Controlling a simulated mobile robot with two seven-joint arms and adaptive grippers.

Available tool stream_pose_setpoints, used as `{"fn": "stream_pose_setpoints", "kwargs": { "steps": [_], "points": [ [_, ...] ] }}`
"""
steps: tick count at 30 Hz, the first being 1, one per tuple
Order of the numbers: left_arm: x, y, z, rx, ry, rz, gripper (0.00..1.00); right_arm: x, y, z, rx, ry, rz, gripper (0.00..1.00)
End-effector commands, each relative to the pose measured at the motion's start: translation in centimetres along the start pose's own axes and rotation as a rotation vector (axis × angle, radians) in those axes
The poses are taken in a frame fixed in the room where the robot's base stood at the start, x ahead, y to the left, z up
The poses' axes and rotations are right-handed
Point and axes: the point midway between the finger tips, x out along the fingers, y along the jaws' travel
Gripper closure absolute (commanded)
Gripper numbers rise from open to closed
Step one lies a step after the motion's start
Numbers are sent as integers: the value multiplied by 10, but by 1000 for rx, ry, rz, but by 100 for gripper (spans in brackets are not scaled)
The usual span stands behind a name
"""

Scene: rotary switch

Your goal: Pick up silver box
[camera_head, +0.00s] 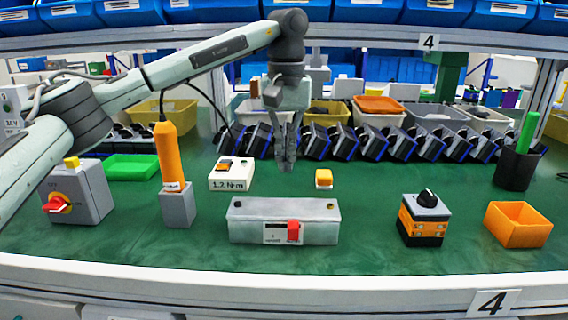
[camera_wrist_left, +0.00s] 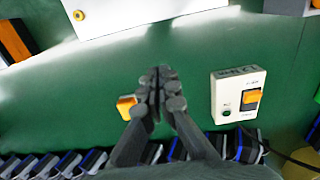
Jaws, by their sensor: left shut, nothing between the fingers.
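The silver box (camera_head: 283,221) is a long, low grey box with a red switch on its front. It sits on the green table in the middle of the head view. Its pale top (camera_wrist_left: 135,14) shows at the upper edge of the wrist view, cut off by the frame. My left gripper (camera_head: 287,167) points down above the table, behind the silver box and apart from it. Its fingers (camera_wrist_left: 160,78) are closed together with nothing between them. My right gripper does not show.
A small orange-yellow block (camera_head: 324,178) and a white 1.2 N·m box (camera_head: 231,174) flank the gripper. Left stand an orange-handled tool in a grey holder (camera_head: 178,207) and a grey rotary switch box (camera_head: 79,194). Right are a black-knobbed box (camera_head: 424,221) and an orange bin (camera_head: 518,226).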

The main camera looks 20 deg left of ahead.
Motion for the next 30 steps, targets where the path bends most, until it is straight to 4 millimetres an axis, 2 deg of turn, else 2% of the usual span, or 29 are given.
{"fn": "stream_pose_setpoints", "kwargs": {
  "steps": [3, 11, 15, 18, 30],
  "points": [
    [28, -1, 0, -1, -4, 0, 100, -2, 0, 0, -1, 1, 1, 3],
    [82, 0, 1, -1, -4, 2, 100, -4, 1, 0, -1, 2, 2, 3],
    [77, 0, 24, 1, 0, 4, 100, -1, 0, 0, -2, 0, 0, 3],
    [77, 1, 34, 0, -1, 4, 100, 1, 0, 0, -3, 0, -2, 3],
    [77, 1, 41, -2, -1, 5, 100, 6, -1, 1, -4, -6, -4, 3]
  ]
}}
